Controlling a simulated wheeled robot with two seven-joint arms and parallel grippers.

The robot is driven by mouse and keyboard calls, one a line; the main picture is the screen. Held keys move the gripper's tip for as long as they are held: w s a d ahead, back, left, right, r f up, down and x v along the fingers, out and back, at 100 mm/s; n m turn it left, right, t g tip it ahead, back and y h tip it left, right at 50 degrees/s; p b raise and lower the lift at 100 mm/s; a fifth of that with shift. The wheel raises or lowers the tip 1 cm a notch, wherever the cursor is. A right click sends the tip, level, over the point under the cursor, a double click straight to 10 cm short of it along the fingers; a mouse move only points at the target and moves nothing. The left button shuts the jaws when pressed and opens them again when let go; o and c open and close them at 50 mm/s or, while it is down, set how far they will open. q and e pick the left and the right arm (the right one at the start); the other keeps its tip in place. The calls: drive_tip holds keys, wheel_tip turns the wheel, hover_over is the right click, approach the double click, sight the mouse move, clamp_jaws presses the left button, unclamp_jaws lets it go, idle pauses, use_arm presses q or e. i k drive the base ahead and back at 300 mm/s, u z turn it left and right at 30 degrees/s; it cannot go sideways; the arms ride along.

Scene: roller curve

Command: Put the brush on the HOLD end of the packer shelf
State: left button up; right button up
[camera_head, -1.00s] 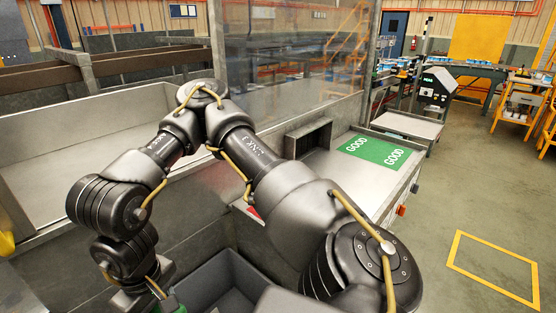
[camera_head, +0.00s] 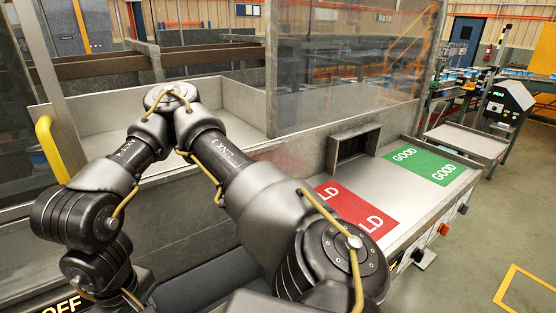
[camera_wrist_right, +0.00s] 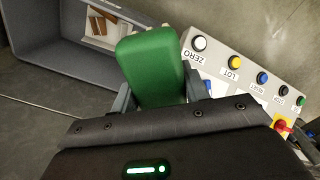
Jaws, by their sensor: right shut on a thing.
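My right gripper (camera_wrist_right: 158,90) is shut on a smooth green block-shaped thing, which I take to be the brush (camera_wrist_right: 152,62). The packer shelf (camera_head: 372,178) is a pale metal surface behind and right of that arm. Its near left end has a red HOLD panel (camera_head: 362,209), partly covered by my arm so that only "LD" shows. Its far end has a green GOOD panel (camera_head: 432,165). My left gripper is not in view.
A button panel (camera_wrist_right: 222,72) is on the right. In the head view, a clear screen (camera_head: 340,60) stands behind the shelf, and a dark box (camera_head: 352,150) sits at its back edge.

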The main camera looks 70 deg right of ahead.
sight(346, 219)
drive_tip(key=k, duration=0.85)
drive_tip(key=z, duration=1.25)
